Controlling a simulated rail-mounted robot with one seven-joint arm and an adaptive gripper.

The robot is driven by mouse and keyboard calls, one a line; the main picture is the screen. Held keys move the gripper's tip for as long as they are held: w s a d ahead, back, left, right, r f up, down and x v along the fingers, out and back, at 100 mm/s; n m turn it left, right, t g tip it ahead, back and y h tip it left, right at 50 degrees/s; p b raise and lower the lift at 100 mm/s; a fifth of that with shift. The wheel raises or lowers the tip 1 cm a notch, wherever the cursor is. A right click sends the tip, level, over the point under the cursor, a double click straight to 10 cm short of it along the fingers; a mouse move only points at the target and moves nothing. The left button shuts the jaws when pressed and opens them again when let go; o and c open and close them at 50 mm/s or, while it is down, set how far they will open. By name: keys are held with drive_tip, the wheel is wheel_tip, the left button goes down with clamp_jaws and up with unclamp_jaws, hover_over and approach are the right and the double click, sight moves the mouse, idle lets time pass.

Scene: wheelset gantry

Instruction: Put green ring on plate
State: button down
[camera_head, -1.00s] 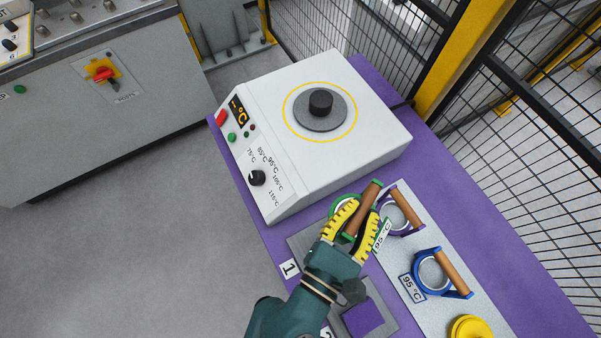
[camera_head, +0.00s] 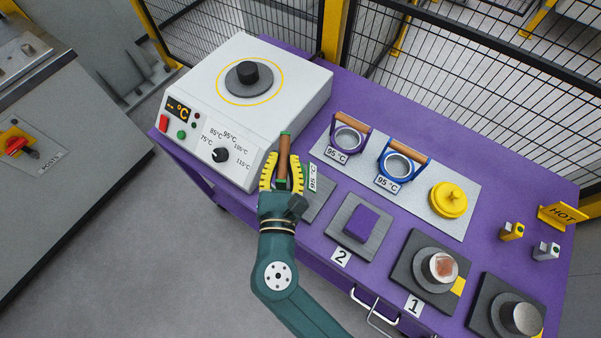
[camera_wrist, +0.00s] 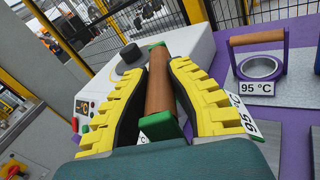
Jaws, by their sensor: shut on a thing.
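My gripper (camera_head: 282,165) is shut on the brown handle of the green ring (camera_head: 285,134), near the right front corner of the white heater (camera_head: 290,100). In the wrist view, the brown handle with green ends (camera_wrist: 161,82) lies between the yellow fingers. The ring's body is mostly hidden by my gripper; its 95 °C tag (camera_head: 312,178) shows on the right. A dark round plate (camera_head: 236,83) with a black knob (camera_head: 248,71) in its middle sits on the heater's top, inside a yellow circle. My gripper is to the lower right of this plate, apart from it.
A purple ring (camera_head: 336,137), a blue ring (camera_head: 386,165) and a yellow lidded part (camera_head: 448,200) stand on a light grey board. A purple block (camera_head: 361,224) sits on a grey pad. Dark fixtures (camera_head: 403,272) stand at right. Mesh fencing (camera_head: 460,70) runs behind the purple table (camera_head: 500,195).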

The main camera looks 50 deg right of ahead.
drive_tip(key=s+d+f+m+g+h+b, duration=0.1)
drive_tip(key=d+f+g+b, duration=0.1)
drive_tip(key=f, duration=0.7)
drive_tip(key=shift+d+m+b, duration=0.4)
drive_tip(key=shift+d+b, duration=0.1)
drive_tip(key=shift+b, duration=0.65)
drive_tip(key=shift+s+f, duration=0.1)
drive_tip(key=shift+f, duration=0.05)
drive_tip(key=c, duration=1.5)
unclamp_jaws()
drive_tip(key=shift+f, duration=0.2)
drive_tip(key=o, duration=0.4)
drive_tip(key=shift+c, duration=0.2)
